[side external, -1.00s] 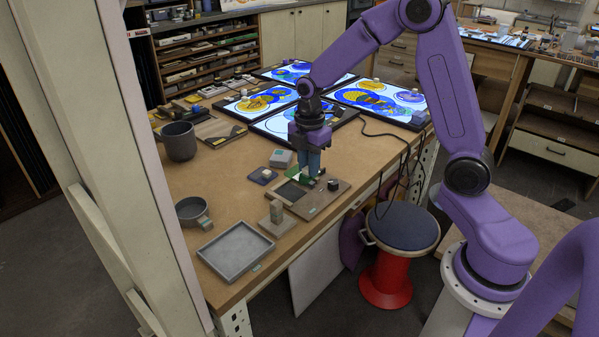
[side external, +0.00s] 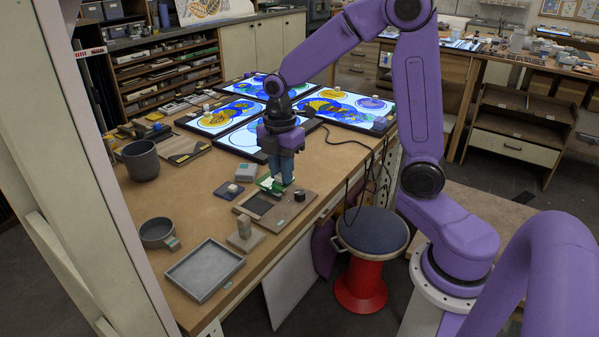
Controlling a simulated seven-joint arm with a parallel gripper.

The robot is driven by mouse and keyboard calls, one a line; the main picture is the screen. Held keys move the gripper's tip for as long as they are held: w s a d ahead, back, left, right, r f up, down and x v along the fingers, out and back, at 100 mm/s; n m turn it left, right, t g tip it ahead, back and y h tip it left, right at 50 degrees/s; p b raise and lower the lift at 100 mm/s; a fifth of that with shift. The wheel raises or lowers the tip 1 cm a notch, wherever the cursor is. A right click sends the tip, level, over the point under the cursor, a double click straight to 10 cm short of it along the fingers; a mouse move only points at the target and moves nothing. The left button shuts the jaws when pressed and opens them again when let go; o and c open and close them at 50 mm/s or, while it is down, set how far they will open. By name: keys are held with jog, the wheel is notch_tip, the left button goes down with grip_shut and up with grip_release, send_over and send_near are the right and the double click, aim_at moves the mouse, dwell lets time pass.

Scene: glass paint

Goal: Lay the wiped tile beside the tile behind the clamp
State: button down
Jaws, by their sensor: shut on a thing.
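My gripper (side external: 279,188) points down at the back edge of a brown board (side external: 280,211), shut on a small flat green-and-white tile (side external: 265,184). Part of the tile sticks out to the left of the fingers; the rest is hidden by them. The board carries a dark square patch (side external: 258,204) at its left and a black knob (side external: 299,195) at its right. Which part is the clamp is unclear, and I cannot make out a second tile behind it. Whether the held tile touches the surface below is too small to tell.
A grey block (side external: 246,173) and a dark blue pad with a pale lump (side external: 229,190) lie left of my gripper. Lit glass panels (side external: 240,140) lie behind.

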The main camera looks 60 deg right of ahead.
jog(key=w+a+f, duration=0.2)
jog(key=w+f, duration=0.1)
jog(key=w, duration=0.4)
jog(key=w+a+f, duration=0.2)
jog(key=w+f, duration=0.1)
jog(key=w, duration=0.3)
jog(key=w+a+f, duration=0.3)
jog(key=w, duration=0.4)
jog(key=shift+w, duration=0.3)
jog(key=shift+f, duration=2.05)
jog(key=shift+f, duration=0.6)
jog(key=c, duration=0.9)
grip_release()
